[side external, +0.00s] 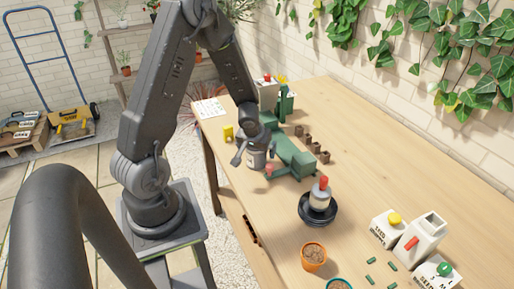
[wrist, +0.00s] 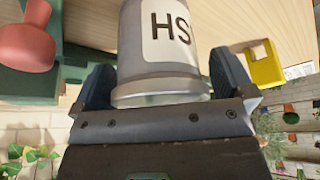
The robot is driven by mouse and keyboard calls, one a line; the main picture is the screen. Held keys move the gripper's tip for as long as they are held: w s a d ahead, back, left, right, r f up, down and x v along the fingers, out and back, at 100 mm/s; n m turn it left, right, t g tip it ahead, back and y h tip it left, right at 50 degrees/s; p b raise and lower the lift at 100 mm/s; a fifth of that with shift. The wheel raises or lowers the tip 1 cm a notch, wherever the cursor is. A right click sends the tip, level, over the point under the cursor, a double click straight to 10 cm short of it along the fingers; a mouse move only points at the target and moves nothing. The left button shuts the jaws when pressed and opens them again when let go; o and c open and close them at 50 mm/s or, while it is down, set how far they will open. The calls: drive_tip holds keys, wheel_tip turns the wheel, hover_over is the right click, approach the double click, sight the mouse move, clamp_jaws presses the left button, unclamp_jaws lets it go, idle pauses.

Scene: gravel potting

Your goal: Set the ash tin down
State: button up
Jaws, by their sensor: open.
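The ash tin (side external: 256,160) is a pale grey can with a white label; part of its lettering shows in the wrist view (wrist: 172,30). It looks upright on the wooden table, left of the green device. Whether its base touches the wood is hard to tell. My gripper (side external: 254,152) is around the tin, one finger on each side.
The green device (side external: 293,158) with a red knob (side external: 269,169) is close to the tin's right. A yellow block (side external: 228,133) stands behind it.

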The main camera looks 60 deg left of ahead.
drive_tip(key=shift+r, duration=0.15)
drive_tip(key=v, duration=1.1)
drive_tip(key=shift+s+d+r, duration=0.1)
drive_tip(key=shift+r, duration=0.2)
drive_tip(key=s+d+r+m+t+h, duration=0.1)
drive_tip(key=s+d+r+m, duration=0.3)
drive_tip(key=d+r, duration=0.3)
drive_tip(key=s+d+r+m+t+h, duration=0.1)
drive_tip(key=s+d+r+m, duration=0.4)
drive_tip(key=d, duration=0.7)
wheel_tip(320, 180, up, 3)
drive_tip(key=shift+s+f+h, duration=0.15)
drive_tip(key=shift+s+h, duration=0.1)
drive_tip(key=shift+h, duration=0.35)
